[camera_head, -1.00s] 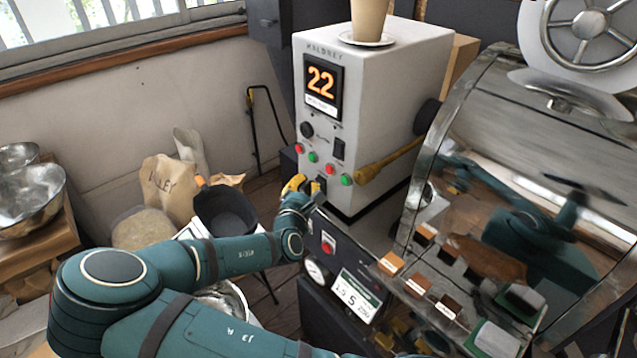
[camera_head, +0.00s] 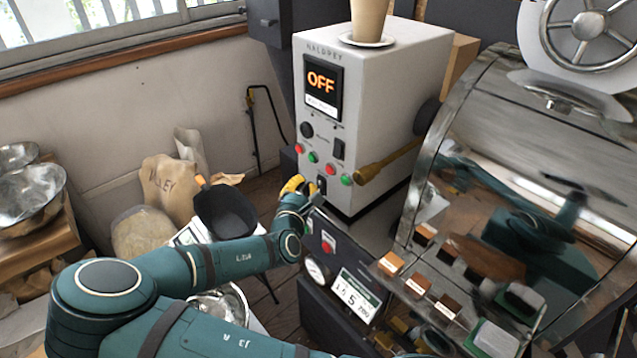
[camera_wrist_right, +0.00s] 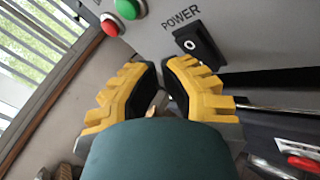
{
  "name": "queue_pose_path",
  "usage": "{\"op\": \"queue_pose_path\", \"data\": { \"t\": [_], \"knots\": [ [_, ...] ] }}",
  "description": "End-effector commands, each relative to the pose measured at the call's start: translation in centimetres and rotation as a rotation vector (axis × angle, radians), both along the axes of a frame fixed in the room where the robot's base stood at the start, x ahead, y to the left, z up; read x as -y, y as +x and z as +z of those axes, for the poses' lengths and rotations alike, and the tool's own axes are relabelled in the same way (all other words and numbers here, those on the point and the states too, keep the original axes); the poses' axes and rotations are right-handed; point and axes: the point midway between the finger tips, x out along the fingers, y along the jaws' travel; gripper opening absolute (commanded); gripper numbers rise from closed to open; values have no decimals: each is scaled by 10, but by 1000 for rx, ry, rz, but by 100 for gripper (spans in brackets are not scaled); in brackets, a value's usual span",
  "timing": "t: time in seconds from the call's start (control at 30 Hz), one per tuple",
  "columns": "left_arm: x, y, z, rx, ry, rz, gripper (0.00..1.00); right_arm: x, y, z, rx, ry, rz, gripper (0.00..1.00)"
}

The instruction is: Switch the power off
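The white control box (camera_head: 385,75) shows OFF in orange on its display (camera_head: 321,82). The black power switch (camera_head: 321,185) is low on its front face. In the right wrist view the POWER label and the black switch plate (camera_wrist_right: 200,45) show up close. My right gripper (camera_head: 297,184) is at the lower front of the box, just left of the switch. In the wrist view its yellow fingertips (camera_wrist_right: 164,68) are close together, with nothing seen held. They lie just below and left of the switch, apart from it in the picture. My left gripper is not seen.
Red and green buttons (camera_head: 329,169) line the front above the switch. A wooden-handled lever (camera_head: 385,162) sticks out beside the box. The shiny roaster (camera_head: 510,200) fills the right. A dark scoop (camera_head: 225,212) and paper sacks (camera_head: 168,187) are at left.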

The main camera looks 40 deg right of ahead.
Motion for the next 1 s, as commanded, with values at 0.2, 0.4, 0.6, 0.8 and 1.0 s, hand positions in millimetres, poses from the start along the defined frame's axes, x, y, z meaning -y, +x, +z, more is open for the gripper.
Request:
{"op": "queue_pose_path", "data": {
  "t": [0.2, 0.4, 0.6, 0.8, 1.0],
  "knots": [
    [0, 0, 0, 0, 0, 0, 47, -6, -1, -1, 0, 0, 1, 0],
    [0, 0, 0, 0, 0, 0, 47, -6, -1, -1, 0, 0, 0, 0],
    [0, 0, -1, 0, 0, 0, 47, -20, -1, -2, -1, -2, 4, 0],
    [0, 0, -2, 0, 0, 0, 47, -37, -3, -5, 0, -2, 3, 0],
    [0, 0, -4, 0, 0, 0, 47, -52, -4, -6, 1, -2, 1, 0]
  ]
}}
